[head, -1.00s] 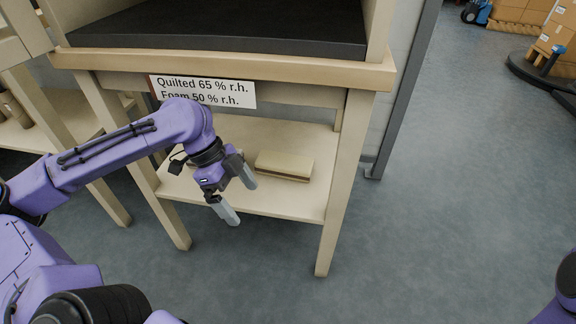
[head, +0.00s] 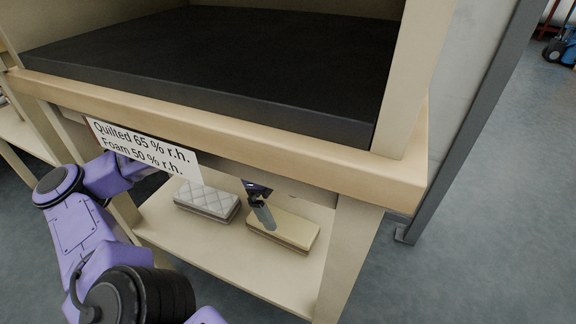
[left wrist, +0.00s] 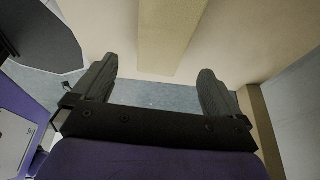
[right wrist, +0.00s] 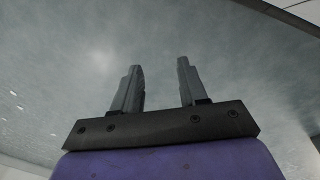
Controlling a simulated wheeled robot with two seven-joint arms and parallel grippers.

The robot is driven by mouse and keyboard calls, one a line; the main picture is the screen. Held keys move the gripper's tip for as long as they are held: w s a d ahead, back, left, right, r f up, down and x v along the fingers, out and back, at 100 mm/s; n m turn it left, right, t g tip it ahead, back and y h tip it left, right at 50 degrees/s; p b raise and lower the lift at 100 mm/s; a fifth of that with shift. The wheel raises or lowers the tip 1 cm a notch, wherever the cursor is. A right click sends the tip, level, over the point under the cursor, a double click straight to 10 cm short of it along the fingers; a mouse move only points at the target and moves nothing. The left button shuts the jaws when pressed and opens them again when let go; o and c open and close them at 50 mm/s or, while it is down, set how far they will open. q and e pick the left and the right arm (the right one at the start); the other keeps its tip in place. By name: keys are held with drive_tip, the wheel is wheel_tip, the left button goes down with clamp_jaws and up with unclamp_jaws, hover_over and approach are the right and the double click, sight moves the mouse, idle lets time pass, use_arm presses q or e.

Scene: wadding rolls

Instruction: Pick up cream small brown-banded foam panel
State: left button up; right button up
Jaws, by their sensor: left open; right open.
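The cream foam panel (head: 283,230) with a thin brown band along its side lies flat on the lower shelf, right of centre in the head view. In the left wrist view a cream block, likely this panel (left wrist: 170,35), lies ahead between the fingertips. My left gripper (head: 263,214) is at the panel's left end in the head view, partly hidden by the bench's front rail. In its wrist view its fingers (left wrist: 157,80) are apart with nothing between them. My right gripper (right wrist: 158,75) is open and empty over the floor; the head view does not show it.
A grey quilted panel (head: 207,199) lies left of the foam panel on the lower shelf (head: 225,258). The bench top's thick edge (head: 250,141) and a sign (head: 146,150) overhang the shelf. A bench leg (head: 347,262) stands to the right.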

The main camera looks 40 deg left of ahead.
sight(290, 225)
use_arm(q)
drive_tip(key=shift+b+x, duration=0.35)
drive_tip(key=shift+x, duration=0.65)
drive_tip(key=shift+d+f, duration=0.15)
drive_tip(key=shift+f, duration=0.35)
drive_tip(key=shift+d+f+b, duration=0.1)
drive_tip(key=shift+f+b, duration=0.35)
drive_tip(key=shift+b, duration=0.25)
drive_tip(key=shift+w+d+f+b, duration=0.1)
drive_tip(key=shift+f+b, duration=0.4)
drive_tip(key=shift+d+f+b, duration=0.15)
drive_tip(key=shift+f+b, duration=0.6)
drive_tip(key=shift+b, duration=0.05)
drive_tip(key=shift+b+x, duration=0.65)
drive_tip(key=shift+x, duration=0.2)
drive_tip(key=shift+w+d, duration=0.1)
drive_tip(key=shift+d, duration=0.05)
drive_tip(key=shift+r, duration=0.15)
use_arm(e)
drive_tip(key=d+f+n+g, duration=0.1)
drive_tip(key=d+f+n, duration=0.2)
drive_tip(key=f, duration=0.3)
drive_tip(key=shift+s+d, duration=0.3)
drive_tip(key=shift+d, duration=0.15)
use_arm(q)
drive_tip(key=c, duration=0.9)
